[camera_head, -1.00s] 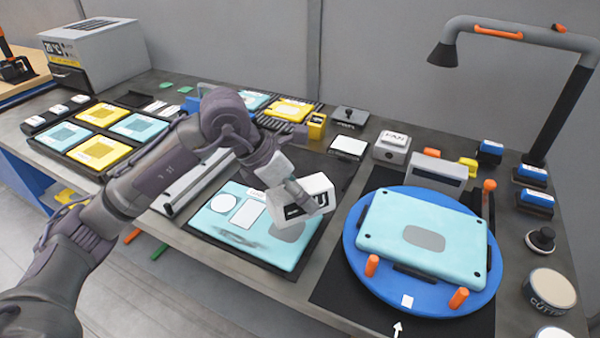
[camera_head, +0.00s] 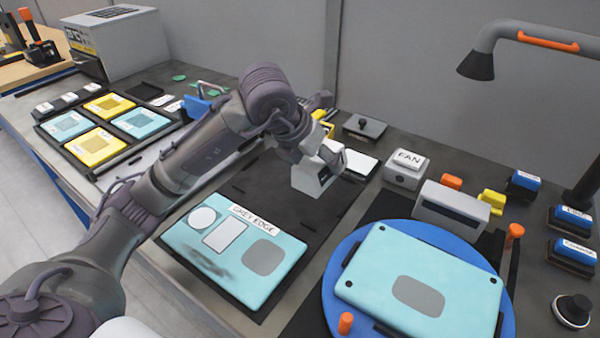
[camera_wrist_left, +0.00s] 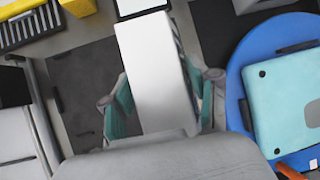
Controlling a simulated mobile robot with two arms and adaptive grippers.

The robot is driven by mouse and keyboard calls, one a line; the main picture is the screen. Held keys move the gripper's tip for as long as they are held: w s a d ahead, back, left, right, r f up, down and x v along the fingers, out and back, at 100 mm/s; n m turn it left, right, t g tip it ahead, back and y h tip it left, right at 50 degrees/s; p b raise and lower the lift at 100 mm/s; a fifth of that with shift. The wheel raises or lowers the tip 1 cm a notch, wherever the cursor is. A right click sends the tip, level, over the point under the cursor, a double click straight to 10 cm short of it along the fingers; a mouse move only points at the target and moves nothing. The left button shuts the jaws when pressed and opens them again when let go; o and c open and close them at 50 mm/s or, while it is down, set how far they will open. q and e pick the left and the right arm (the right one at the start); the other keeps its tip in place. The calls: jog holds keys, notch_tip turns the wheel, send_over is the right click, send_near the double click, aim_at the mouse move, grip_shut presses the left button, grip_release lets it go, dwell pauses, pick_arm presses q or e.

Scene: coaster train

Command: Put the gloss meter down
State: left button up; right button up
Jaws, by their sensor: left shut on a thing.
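The gloss meter, a white box with a dark marking (camera_head: 311,178), is held by my left gripper (camera_head: 330,160) above the dark mat, behind the teal panel marked "GREY EDGE" (camera_head: 190,245). In the left wrist view the white gloss meter (camera_wrist_left: 155,70) lies between the two teal-padded fingers of my left gripper (camera_wrist_left: 160,105), which are shut on it. A small white-topped pad (camera_head: 347,164) sits just behind and right of it in the head view. I cannot tell whether the meter touches anything below. My right gripper is not in view.
A blue turntable (camera_head: 330,290) carries another teal panel (camera_head: 440,268) at right. The FAN box (camera_head: 406,170) and a grey block (camera_head: 452,208) stand behind it. A rack of yellow and teal tiles (camera_head: 72,150) is at left. The dark mat (camera_head: 265,190) has bare room.

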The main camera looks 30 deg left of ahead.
pick_arm(q)
jog(key=a+f, duration=0.1)
jog(key=a, duration=0.1)
jog(key=w+a+f, duration=0.1)
jog(key=a, duration=0.1)
jog(key=w+a+f, duration=0.1)
jog(key=a, duration=0.1)
jog(key=shift+w+f+p, duration=0.15)
jog(key=shift+f+p, duration=0.1)
jog(key=shift+p, duration=0.05)
jog(key=shift+w+a+f, duration=0.4)
jog(key=shift+a+f, duration=0.05)
jog(key=shift+a, duration=0.15)
jog(key=shift+w+a+f, duration=0.4)
jog(key=shift+a+f, duration=0.05)
jog(key=shift+a, duration=0.1)
jog(key=shift+f, duration=0.3)
notch_tip(320, 180, down, 2)
jog(key=shift+f+p, duration=0.2)
jog(key=shift+p, duration=0.25)
jog(key=shift+f, duration=0.5)
jog(key=o, duration=1.6)
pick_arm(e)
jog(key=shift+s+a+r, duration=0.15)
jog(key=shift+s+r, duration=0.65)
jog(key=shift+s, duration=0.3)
